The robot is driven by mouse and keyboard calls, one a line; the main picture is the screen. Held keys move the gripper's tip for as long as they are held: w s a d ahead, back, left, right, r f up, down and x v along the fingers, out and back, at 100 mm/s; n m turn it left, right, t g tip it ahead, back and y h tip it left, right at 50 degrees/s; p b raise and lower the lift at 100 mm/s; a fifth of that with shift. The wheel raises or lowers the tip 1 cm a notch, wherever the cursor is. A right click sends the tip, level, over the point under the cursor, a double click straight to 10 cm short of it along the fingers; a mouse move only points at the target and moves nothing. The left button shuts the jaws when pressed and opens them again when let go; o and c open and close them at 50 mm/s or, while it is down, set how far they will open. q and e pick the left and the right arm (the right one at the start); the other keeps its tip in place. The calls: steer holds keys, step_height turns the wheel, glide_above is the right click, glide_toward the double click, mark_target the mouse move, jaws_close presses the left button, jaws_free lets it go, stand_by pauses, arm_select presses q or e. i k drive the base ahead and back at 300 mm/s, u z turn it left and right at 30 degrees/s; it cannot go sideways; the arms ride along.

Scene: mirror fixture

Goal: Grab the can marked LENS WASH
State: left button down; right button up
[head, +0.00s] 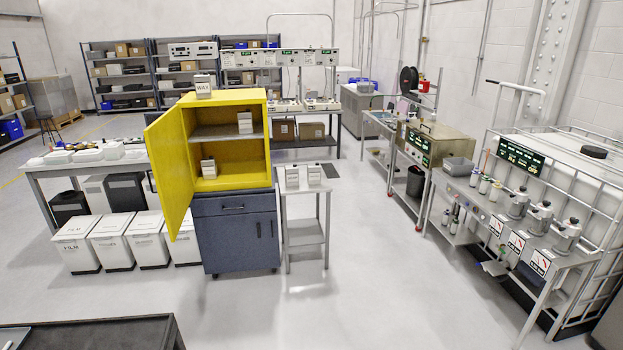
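No can here carries a label that I can read as LENS WASH. A pale can (203,89) on top of the open yellow cabinet (225,98) seems to read WAX. Inside the cabinet, one pale can (245,123) stands on the upper shelf and another (208,168) on the cabinet floor. Two more pale cans, a left one (292,178) and a right one (314,175), stand on the small grey side table (303,194) right of the cabinet. Their labels are too small to read. Neither of my grippers is in view.
The yellow door (170,175) hangs open to the left. The cabinet sits on a blue wheeled base (235,225). White bins (115,242) stand to its left. A dark table edge (90,330) is at near left. A cluttered bench (490,215) stands right; the floor (350,270) between is clear.

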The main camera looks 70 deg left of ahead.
mark_target(313, 170)
steer(key=u, duration=1.95)
steer(key=i, duration=2.85)
steer(key=u, duration=0.6)
